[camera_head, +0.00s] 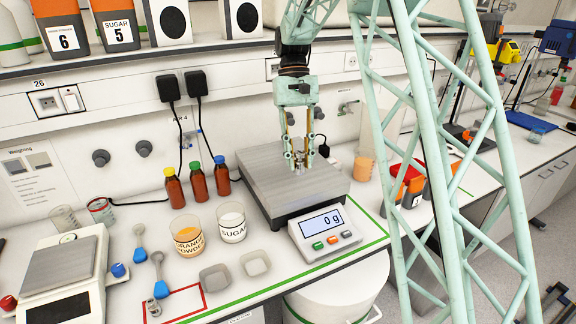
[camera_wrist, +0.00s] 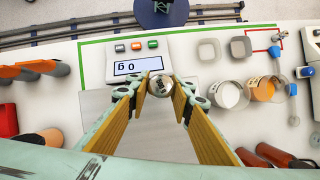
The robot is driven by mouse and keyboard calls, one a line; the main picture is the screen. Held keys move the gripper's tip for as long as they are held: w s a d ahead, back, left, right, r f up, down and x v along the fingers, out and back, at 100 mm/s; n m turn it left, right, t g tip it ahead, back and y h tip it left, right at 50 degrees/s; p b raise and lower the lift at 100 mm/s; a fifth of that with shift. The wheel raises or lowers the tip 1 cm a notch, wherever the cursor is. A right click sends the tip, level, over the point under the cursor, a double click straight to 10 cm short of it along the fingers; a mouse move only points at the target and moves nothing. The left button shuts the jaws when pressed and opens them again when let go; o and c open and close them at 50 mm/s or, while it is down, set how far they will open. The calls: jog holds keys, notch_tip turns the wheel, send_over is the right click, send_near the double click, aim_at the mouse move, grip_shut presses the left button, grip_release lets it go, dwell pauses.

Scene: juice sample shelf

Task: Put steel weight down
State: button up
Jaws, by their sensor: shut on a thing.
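My gripper (camera_head: 300,158) is shut on a small shiny steel weight (camera_head: 299,171) above the grey plate of the large scale (camera_head: 270,180). In the wrist view the weight (camera_wrist: 160,86) sits between the fingertips, over the plate's edge nearest the display. The scale's display (camera_head: 320,222) reads 0 g. I cannot tell exactly how large the gap under the weight is. A second small metal weight (camera_head: 153,307) stands in the red-outlined square at the front left.
Beakers of orange powder (camera_head: 188,236) and sugar (camera_head: 232,222) stand left of the scale, with three brown bottles (camera_head: 196,181) behind. A smaller balance (camera_head: 60,270) is at far left. Most of the plate is clear.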

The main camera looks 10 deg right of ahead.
jog(key=shift+a+f+m+p, duration=0.15)
jog(key=shift+a+m+p, duration=0.3)
jog(key=shift+a+m, duration=0.1)
jog(key=shift+w+a+f+m+t+y+p, duration=0.55)
jog(key=shift+a+m+t+p, duration=1)
jog(key=shift+m, duration=1.95)
jog(key=shift+w+a+f+m+t+y+p, duration=0.45)
jog(key=shift+w+a+m+y+p, duration=0.3)
jog(key=shift+m+p, duration=2.2)
jog(key=shift+w+a+f+m+t+y+p, duration=0.55)
jog(key=shift+a+m+t+p, duration=0.7)
jog(key=shift+m, duration=2.85)
jog(key=shift+d+r, duration=0.15)
jog(key=shift+d, duration=0.05)
jog(key=shift+w, duration=0.1)
jog(key=w+d+p, duration=0.1)
jog(key=w+d, duration=0.1)
jog(key=w, duration=0.2)
jog(key=w+d+f+p, duration=0.1)
jog(key=w+d, duration=0.2)
jog(key=w, duration=0.2)
jog(key=w+d, duration=0.3)
jog(key=w, duration=0.1)
jog(key=shift+w+d+f+p, duration=0.15)
jog(key=shift+w+f+p, duration=0.1)
jog(key=shift+p, duration=0.15)
